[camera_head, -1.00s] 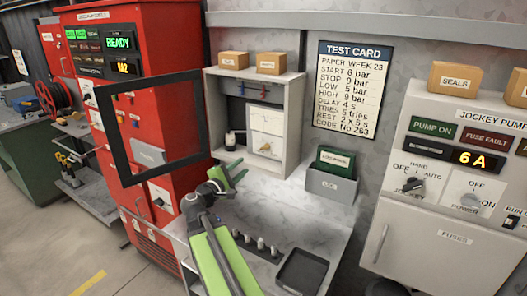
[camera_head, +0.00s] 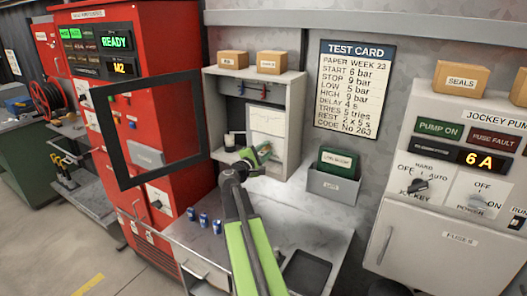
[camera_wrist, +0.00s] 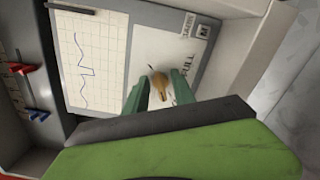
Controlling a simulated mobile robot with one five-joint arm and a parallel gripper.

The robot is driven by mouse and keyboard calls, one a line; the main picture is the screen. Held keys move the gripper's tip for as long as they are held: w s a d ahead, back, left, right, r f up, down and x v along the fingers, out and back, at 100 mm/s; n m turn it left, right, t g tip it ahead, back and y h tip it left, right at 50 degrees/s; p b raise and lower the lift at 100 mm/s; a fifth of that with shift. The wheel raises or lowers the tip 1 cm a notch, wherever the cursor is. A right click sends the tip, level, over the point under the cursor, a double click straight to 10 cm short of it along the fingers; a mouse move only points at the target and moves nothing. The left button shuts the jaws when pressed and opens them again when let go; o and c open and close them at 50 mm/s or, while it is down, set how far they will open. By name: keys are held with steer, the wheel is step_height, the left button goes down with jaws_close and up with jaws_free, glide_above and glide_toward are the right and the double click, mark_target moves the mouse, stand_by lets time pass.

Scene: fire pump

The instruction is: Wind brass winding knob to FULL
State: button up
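The brass winding knob (camera_wrist: 160,85) shows in the wrist view on a pale plate (camera_wrist: 165,50) beside the chart. My gripper (camera_wrist: 160,88) has its two green fingers on either side of the knob, apart, with the knob's end between them. I cannot tell whether either finger touches it. A "FULL" label (camera_wrist: 188,67) is printed on the plate near the knob. In the head view my gripper (camera_head: 262,153) is at the recorder cabinet (camera_head: 295,110) and hides the knob.
The chart (camera_wrist: 90,55) lies left of the knob, with red and blue pointers (camera_wrist: 32,100) farther left. An open black frame (camera_head: 118,130) stands left of my arm. Blue cans (camera_head: 203,219) and a dark tray (camera_head: 305,270) are on the bench. A grey bin (camera_head: 333,186) stands right of the cabinet.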

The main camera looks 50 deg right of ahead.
steer(key=shift+w+a, duration=0.1)
jaws_close()
steer(key=shift+w, duration=0.15)
